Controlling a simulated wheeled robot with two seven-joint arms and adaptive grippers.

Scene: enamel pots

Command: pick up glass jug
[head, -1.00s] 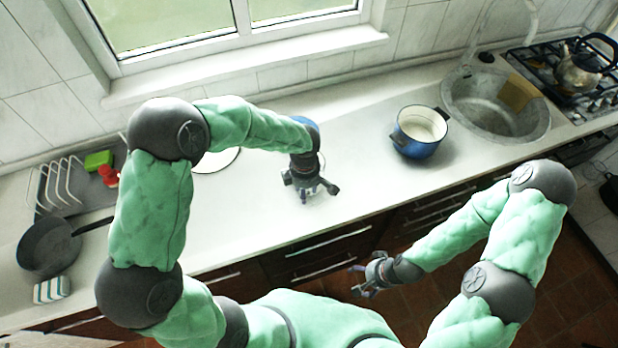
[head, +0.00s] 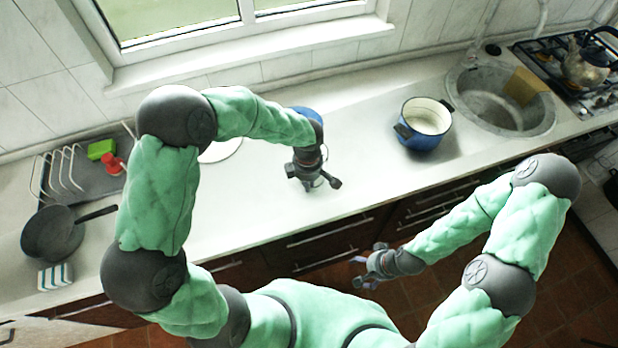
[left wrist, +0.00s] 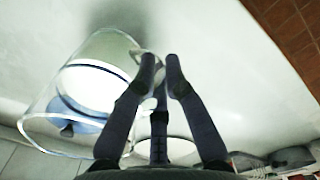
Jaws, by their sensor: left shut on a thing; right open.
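The glass jug (left wrist: 105,90) is clear and shows large in the left wrist view, its body left of my fingers. My left gripper (left wrist: 161,62) is shut on the jug, with its fingertips at the handle side. In the head view my left gripper (head: 314,181) is low over the counter and hides nearly all of the jug. I cannot tell whether the jug touches the counter. My right gripper (head: 372,266) is open and empty, in front of the counter edge.
A blue pot (head: 423,136) stands on the counter to the right, before the sink (head: 500,104). Another blue thing (head: 307,113) is partly hidden behind my left wrist. A dark pan (head: 52,235) and a dish rack (head: 62,175) are at the left. Counter between gripper and pot is clear.

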